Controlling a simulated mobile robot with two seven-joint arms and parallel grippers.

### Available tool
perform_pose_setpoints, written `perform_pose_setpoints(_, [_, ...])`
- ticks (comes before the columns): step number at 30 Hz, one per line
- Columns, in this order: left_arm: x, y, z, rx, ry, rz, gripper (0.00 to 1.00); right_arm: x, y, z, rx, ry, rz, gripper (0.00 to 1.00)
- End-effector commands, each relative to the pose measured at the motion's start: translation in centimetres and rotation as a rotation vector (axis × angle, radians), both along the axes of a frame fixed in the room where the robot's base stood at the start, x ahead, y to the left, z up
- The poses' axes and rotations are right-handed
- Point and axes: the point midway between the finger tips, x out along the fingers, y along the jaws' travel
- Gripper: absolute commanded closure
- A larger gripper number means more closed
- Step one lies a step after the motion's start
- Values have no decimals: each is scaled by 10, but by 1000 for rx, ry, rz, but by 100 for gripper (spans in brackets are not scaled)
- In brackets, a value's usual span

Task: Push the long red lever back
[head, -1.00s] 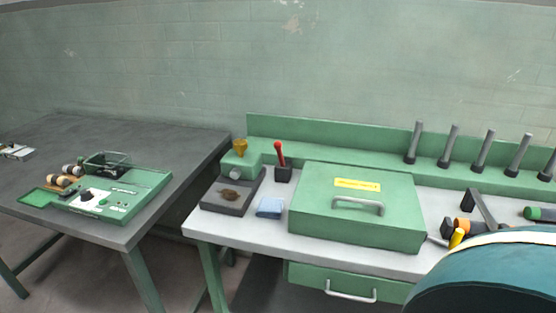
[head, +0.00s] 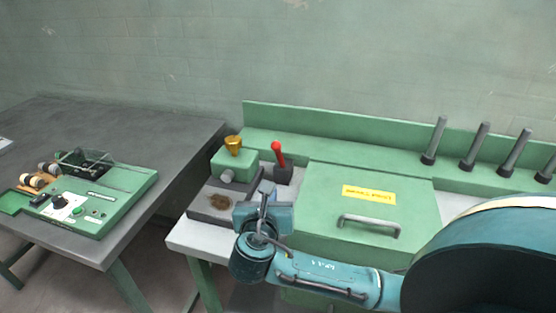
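The red lever (head: 278,154) stands up from a small dark base at the back left of the workbench, leaning slightly to the left at its top. It is just left of the large green box. My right gripper (head: 262,190) reaches in from the right, in front of the lever and a little to its left, with its fingers pointing away toward the back. A gap shows between it and the red knob. Whether its fingers are open or shut is unclear. My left gripper is not in view.
A green box (head: 334,205) with a yellow label and a handle fills the middle of the bench. A brass funnel (head: 233,144) on a green block stands left of the lever. A dark tray (head: 205,205) lies in front. Grey posts line the right back.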

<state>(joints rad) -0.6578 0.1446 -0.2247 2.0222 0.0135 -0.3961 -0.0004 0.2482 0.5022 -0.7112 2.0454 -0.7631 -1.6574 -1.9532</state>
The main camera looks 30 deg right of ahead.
Motion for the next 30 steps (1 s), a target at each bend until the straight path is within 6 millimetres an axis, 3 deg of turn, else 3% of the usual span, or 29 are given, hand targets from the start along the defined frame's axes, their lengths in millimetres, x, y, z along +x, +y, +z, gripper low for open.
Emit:
perform_pose_setpoints(11, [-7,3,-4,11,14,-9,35,7,-6,-3,3,-1,-2,100])
perform_pose_setpoints(25, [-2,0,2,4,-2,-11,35,74,-65,-27,4,0,-2,100])
perform_pose_setpoints(30, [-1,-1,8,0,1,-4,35,91,-78,-11,7,-3,-1,100])
